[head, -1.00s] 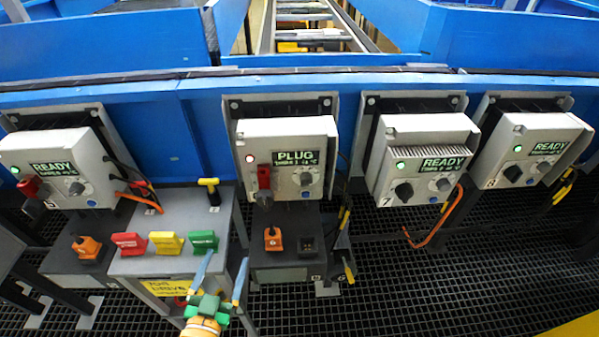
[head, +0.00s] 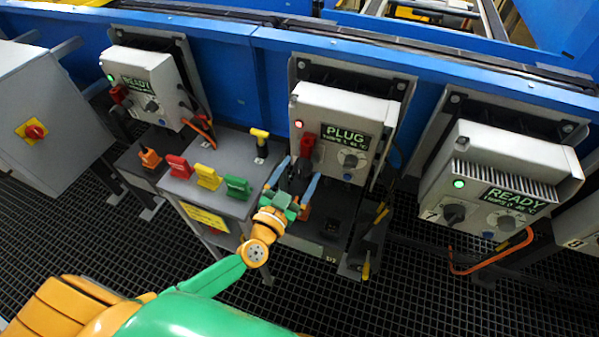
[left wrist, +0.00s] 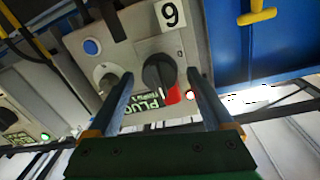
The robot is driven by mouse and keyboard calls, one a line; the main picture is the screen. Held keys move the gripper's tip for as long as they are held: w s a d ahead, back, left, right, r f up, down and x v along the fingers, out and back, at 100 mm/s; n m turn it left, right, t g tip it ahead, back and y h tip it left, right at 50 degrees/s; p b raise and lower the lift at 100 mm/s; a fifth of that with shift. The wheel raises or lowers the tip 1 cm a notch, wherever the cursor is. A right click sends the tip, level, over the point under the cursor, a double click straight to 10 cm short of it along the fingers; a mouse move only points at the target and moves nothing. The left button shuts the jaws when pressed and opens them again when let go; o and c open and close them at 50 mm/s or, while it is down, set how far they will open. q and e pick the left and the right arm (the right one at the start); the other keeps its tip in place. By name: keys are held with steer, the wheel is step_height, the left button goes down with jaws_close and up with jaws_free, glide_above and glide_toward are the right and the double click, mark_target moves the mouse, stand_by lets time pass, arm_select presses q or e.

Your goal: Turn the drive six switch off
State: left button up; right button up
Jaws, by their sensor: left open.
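The drive six box (head: 337,125) shows PLUG on its screen and has a lit red lamp (head: 298,124). Its rotary switch is a black knob (left wrist: 158,71) with a red part (left wrist: 172,96) beside it; the red part shows in the head view (head: 306,142). The number plate (left wrist: 170,14) appears upside down in the left wrist view. My left gripper (head: 299,174) is open in front of the switch, its two fingers on either side of the knob. I cannot tell whether they touch it. The fingers partly hide the knob in the head view. My right gripper is not in view.
A grey stand with red (head: 179,167), yellow (head: 208,177) and green (head: 237,188) tags is left of my gripper. A grey dial (left wrist: 107,79) sits beside the switch. The drive seven box (head: 490,175) is at right, and another READY box (head: 140,80) at left.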

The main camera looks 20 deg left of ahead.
arm_select(q)
steer(key=shift+a, duration=0.1)
steer(key=c, duration=0.6)
jaws_close()
steer(key=shift+n, duration=0.3)
steer(key=n, duration=0.3)
steer(key=shift+n, duration=0.4)
steer(key=n+b, duration=0.1)
steer(key=n, duration=0.3)
steer(key=shift+f+n+t, duration=0.1)
steer(key=shift+n+t, duration=0.2)
steer(key=shift+n, duration=0.1)
steer(key=n+b, duration=0.1)
steer(key=n, duration=0.3)
steer(key=shift+n+y, duration=0.3)
steer(key=shift+y, duration=0.1)
steer(key=shift+n+b, duration=0.4)
steer(key=shift+n, duration=2.1)
